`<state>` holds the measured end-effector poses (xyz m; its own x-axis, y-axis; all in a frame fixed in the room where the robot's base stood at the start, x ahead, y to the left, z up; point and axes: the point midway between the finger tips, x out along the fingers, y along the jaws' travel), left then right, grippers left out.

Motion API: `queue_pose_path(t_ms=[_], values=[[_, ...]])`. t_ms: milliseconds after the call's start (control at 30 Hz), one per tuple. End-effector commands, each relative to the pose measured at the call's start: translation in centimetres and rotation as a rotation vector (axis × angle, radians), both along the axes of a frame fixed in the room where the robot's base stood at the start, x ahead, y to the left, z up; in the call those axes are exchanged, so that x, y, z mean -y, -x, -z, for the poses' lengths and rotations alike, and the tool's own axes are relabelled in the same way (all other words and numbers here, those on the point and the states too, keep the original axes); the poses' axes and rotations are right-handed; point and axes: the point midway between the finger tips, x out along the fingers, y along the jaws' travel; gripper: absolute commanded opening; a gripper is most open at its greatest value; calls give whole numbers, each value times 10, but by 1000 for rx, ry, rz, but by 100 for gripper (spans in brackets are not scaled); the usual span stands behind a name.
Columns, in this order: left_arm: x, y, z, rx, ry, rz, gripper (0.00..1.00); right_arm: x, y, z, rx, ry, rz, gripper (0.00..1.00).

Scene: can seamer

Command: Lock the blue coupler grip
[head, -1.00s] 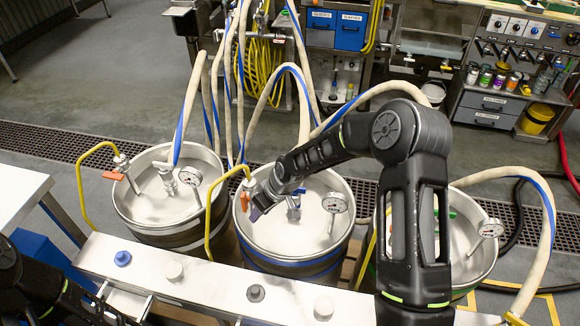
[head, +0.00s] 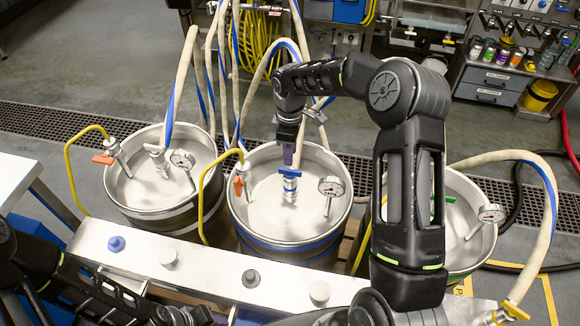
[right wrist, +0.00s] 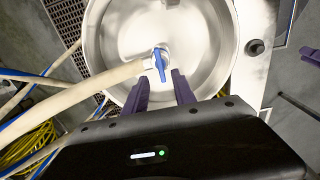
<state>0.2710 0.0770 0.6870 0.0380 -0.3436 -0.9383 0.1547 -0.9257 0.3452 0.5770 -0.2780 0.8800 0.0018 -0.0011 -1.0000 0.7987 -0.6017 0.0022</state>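The blue coupler grip (head: 290,172) is a short blue bar on top of the metal coupler (head: 289,187) in the middle keg (head: 262,212). In the right wrist view the blue grip (right wrist: 160,65) lies just beyond the fingertips, in line with the gap between them. My right gripper (head: 289,156) points down just above the grip. In the right wrist view its two purple fingers (right wrist: 160,82) are apart with nothing between them. I cannot tell whether they touch the grip. My left arm shows at the lower left of the head view; its fingers do not show.
A pressure gauge (head: 331,187) and an orange-handled valve (head: 239,184) with a yellow hose flank the coupler. A pale hose (right wrist: 85,92) crosses beside it. A steel rail (head: 205,278) with knobs runs in front of the kegs. Left (head: 150,205) and right kegs stand alongside.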

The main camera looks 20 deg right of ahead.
Motion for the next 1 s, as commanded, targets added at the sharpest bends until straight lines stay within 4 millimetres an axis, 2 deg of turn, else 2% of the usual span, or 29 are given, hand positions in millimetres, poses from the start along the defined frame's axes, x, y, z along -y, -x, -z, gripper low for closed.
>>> queue_pose_path(t_ms=[333,500,833,1000], values=[[-1,1,-14,-5,-3,-1,36,0,2,50,-5,-1,2,32],[-2,1,-17,-7,-5,-2,36,0,1,67,-2,0,2,32],[-2,1,-17,-8,-5,-2,36,0,0,71,-1,-1,1,31],[-2,1,-17,-8,-5,-2,36,0,0,71,-1,-1,1,17]])
